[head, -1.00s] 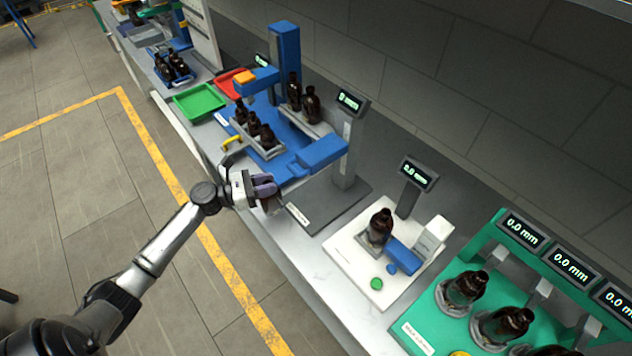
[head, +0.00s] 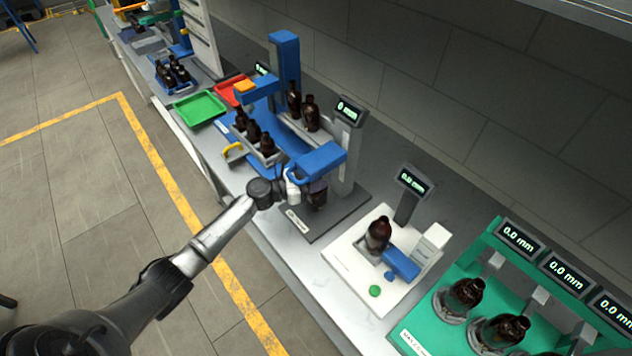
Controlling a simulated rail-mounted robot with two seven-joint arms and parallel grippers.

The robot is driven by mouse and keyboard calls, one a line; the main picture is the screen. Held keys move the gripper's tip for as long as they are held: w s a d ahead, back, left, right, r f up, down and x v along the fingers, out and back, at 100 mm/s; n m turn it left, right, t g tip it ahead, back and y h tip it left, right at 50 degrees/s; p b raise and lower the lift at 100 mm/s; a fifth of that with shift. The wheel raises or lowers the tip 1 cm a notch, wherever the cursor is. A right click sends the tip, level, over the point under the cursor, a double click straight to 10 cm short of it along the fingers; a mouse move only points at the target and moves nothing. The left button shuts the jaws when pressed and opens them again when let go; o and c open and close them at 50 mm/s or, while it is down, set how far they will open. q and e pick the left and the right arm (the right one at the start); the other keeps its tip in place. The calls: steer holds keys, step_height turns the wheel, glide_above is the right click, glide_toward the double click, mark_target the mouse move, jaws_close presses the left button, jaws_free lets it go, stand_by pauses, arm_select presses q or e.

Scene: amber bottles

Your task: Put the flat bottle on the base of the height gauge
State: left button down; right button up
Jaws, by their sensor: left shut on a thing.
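The height gauge has a dark grey base (head: 342,212), an upright column and a blue arm (head: 320,160) that reaches out over the base. My left gripper (head: 306,193) is at the front left of the base, just under the blue arm. It is shut on the flat bottle (head: 318,195), a dark amber bottle that looks upright over the base. The gripper and the blue arm hide part of the bottle. I cannot tell whether its bottom touches the base. My right gripper is not in view.
Left of the gauge are a rack of amber bottles (head: 253,138), a green tray (head: 200,108) and a red tray (head: 228,90). To the right, a white station (head: 345,258) holds a bottle, and a green fixture (head: 420,318) holds several. The bench's front edge is close to my left arm.

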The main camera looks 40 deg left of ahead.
arm_select(q)
steer(key=shift+s+f, duration=0.25)
steer(key=shift+f, duration=0.45)
steer(key=c, duration=0.9)
jaws_free()
steer(key=shift+a, duration=0.1)
steer(key=shift+o, duration=0.2)
